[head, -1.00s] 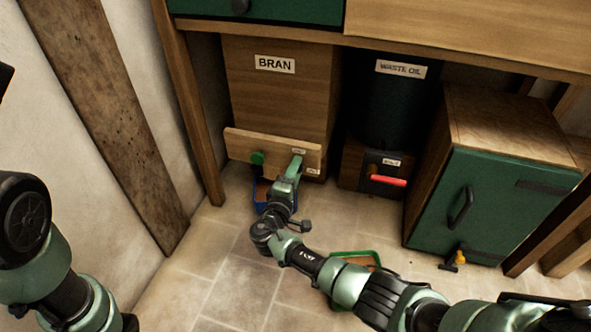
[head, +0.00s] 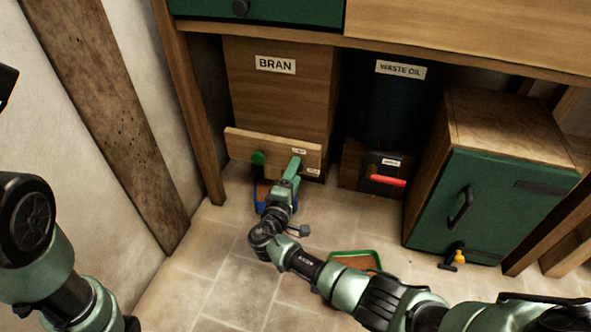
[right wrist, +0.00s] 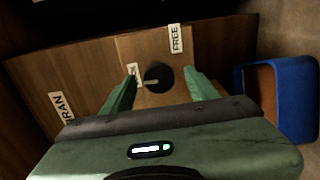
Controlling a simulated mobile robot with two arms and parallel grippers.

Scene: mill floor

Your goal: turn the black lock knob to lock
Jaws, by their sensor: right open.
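The black lock knob (right wrist: 160,70) is on a wooden plate in the right wrist view, with a pale pointer mark toward the left. A "FREE" label (right wrist: 175,38) sits above right of it. Another label (right wrist: 132,74), left of the knob, is partly hidden by a finger. My right gripper (right wrist: 161,76) is open, with one green finger on each side of the knob; I cannot tell whether they touch it. In the head view my right gripper (head: 293,168) is low at the bran bin (head: 280,95) and hides the knob. My left gripper is out of view.
A wooden front board with a green knob (head: 257,157) is on the bin. A blue container (right wrist: 290,100) stands beside the plate. The waste oil drum (head: 400,110), a red handle (head: 388,181) and a green cabinet (head: 490,205) are to the right. A green-rimmed tray (head: 355,254) lies on the floor.

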